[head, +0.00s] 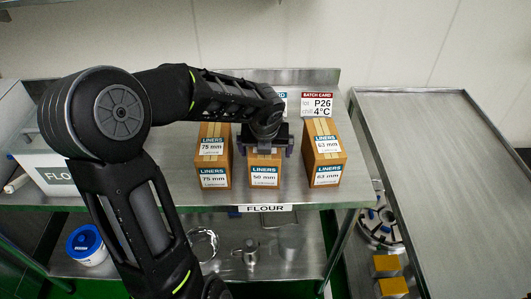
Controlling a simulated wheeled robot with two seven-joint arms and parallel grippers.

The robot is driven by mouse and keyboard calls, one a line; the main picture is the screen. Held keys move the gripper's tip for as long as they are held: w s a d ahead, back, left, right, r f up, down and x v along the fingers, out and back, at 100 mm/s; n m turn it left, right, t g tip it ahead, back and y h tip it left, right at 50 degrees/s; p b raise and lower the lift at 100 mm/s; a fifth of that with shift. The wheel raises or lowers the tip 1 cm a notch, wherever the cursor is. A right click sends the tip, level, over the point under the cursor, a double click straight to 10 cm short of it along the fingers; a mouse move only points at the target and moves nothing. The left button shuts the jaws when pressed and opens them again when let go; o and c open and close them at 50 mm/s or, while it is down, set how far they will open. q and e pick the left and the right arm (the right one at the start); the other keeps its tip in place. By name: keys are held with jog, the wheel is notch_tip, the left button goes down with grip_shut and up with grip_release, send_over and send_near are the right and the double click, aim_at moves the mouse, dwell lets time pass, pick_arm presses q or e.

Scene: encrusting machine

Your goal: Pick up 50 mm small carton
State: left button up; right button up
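The 50 mm small carton (264,177) is a brown box with a white and blue LINERS label. It stands on the steel shelf between two other cartons. My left gripper (265,148) is over its top from above and behind, with one dark purple finger at each side of the carton. The fingers look spread wider than the carton, so the gripper appears open around it. Contact cannot be made out. The gripper hides the rear part of the carton's top. My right gripper is out of view.
A 75 mm carton (214,160) stands close on the left and a 63 mm carton (325,160) on the right. A batch card (317,105) stands behind. A white FLOUR bin (45,165) is at the left. A bare steel table (440,170) is at the right.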

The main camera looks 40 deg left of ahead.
pick_arm(q)
jog(key=shift+c, duration=0.2)
jog(key=c, duration=1.8)
notch_tip(320, 180, up, 10)
jog(key=shift+r+p, duration=0.1)
jog(key=shift+p, duration=0.4)
